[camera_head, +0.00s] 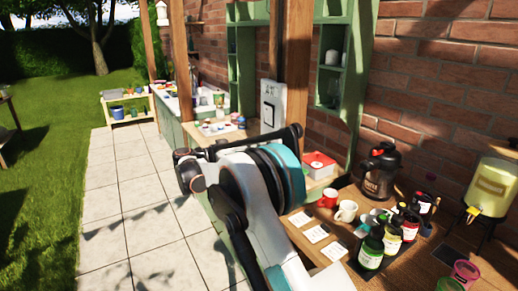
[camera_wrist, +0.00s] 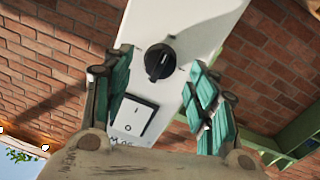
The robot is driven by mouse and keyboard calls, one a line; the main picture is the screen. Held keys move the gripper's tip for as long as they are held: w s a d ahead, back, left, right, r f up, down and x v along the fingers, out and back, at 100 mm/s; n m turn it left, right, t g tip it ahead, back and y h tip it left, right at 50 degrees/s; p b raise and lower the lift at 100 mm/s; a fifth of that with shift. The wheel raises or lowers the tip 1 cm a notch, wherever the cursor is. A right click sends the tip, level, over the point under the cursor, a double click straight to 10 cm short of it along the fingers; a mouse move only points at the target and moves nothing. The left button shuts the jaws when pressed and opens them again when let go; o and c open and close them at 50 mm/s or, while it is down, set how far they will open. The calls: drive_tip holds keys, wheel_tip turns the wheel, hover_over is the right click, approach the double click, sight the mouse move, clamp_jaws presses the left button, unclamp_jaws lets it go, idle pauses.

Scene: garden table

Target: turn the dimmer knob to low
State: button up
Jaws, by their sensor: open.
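The black dimmer knob (camera_wrist: 160,62) is on a white wall panel (camera_wrist: 200,25) in the wrist view. It is round with a raised grip bar, and small marks stand around it. My gripper (camera_wrist: 161,57) is open, with one teal-padded finger on the left of the knob and one on the right. Both fingers look apart from the knob, and I see nothing held. In the head view the panel (camera_head: 271,103) hangs on the wooden post.
A white rocker switch (camera_wrist: 133,115) is on the same panel, between my fingers and close to the palm. A brick wall (camera_wrist: 55,60) is behind. The wooden counter holds a red mug (camera_head: 328,198), a white mug (camera_head: 346,211), several bottles and a black jug (camera_head: 379,172).

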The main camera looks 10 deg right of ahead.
drive_tip(key=shift+x, duration=1.05)
drive_tip(key=c, duration=1.1)
drive_tip(key=shift+o, duration=0.2)
